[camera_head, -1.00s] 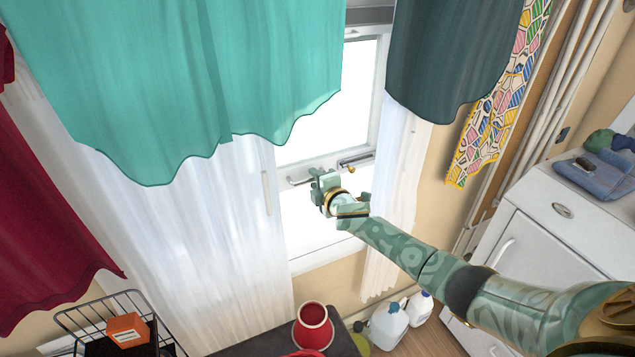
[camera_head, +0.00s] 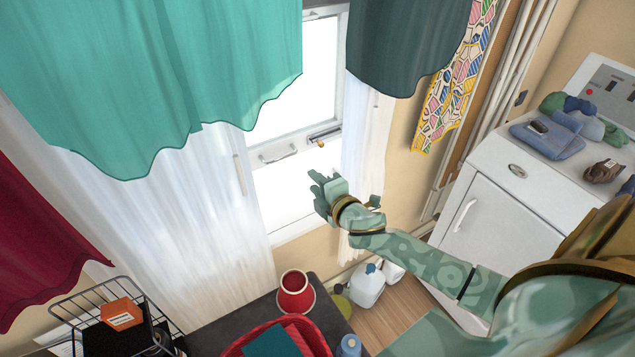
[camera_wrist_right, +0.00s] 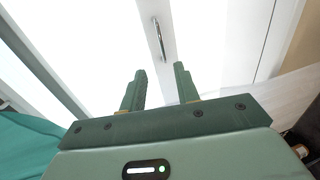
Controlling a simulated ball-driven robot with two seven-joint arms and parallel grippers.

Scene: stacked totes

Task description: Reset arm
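My right gripper (camera_head: 318,186) is in the middle of the head view, in front of the bright window, at the end of my green patterned arm. In the right wrist view the gripper (camera_wrist_right: 159,80) shows two green fingers apart with nothing between them. A metal window handle (camera_wrist_right: 158,40) shows beyond the fingertips; it also shows in the head view (camera_head: 279,154), above and left of the gripper. The gripper appears apart from it. My left gripper does not show.
Teal (camera_head: 150,80) and dark (camera_head: 405,45) cloths hang above. A white cabinet (camera_head: 500,215) with folded clothes stands right. Below are a red vase (camera_head: 295,293), a red basket (camera_head: 325,335), a wire basket (camera_head: 175,335) and a white jug (camera_head: 367,288) on the floor.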

